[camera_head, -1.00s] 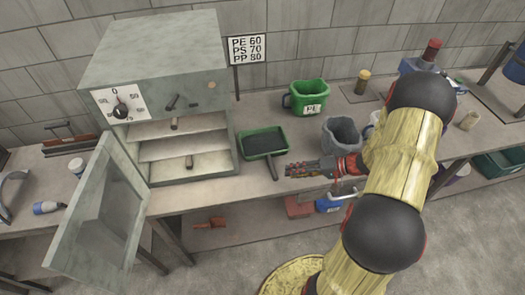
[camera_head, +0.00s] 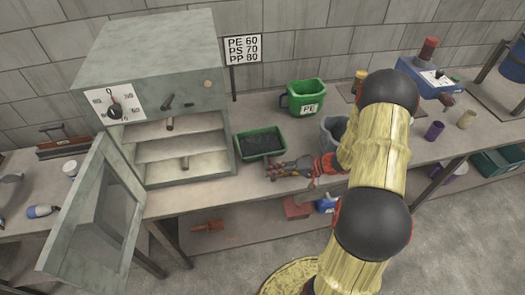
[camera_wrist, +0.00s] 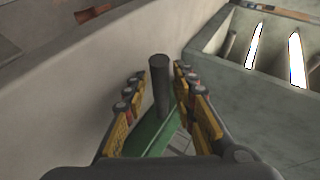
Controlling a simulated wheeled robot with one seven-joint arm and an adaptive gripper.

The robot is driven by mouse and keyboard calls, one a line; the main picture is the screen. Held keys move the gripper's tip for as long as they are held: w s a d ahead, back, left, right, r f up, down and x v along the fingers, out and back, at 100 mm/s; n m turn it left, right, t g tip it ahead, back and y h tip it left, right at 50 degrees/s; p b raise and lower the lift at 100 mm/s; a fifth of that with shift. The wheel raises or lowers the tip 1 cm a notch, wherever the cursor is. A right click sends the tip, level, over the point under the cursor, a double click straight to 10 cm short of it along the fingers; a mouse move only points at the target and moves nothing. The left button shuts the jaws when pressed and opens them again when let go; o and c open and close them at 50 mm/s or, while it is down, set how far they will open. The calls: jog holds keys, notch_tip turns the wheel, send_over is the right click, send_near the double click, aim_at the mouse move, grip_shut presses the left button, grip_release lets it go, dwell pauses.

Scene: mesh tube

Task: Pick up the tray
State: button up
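The green tray (camera_head: 240,146) holds dark contents and sits on the bench, just right of the open oven. Its dark handle, pointing toward the bench's front, is mostly hidden by my gripper (camera_head: 274,170) in the head view. In the wrist view, the dark round handle (camera_wrist: 160,85) stands between the two fingers of my gripper (camera_wrist: 159,74), and a green part of the tray (camera_wrist: 152,135) shows below it. The fingers are apart, with a gap visible on the left of the handle; contact on the right is unclear.
The grey oven (camera_head: 150,60) has its door (camera_head: 95,215) swung open and shelves inside. A green PE bin (camera_head: 306,97) and a grey bin (camera_head: 332,130) stand right of the tray. A sign (camera_head: 242,49) is behind. The bench's front edge is close to my gripper.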

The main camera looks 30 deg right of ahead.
jog(key=shift+c, duration=1.2)
jog(key=c, duration=0.4)
grip_shut()
jog(key=shift+r, duration=0.15)
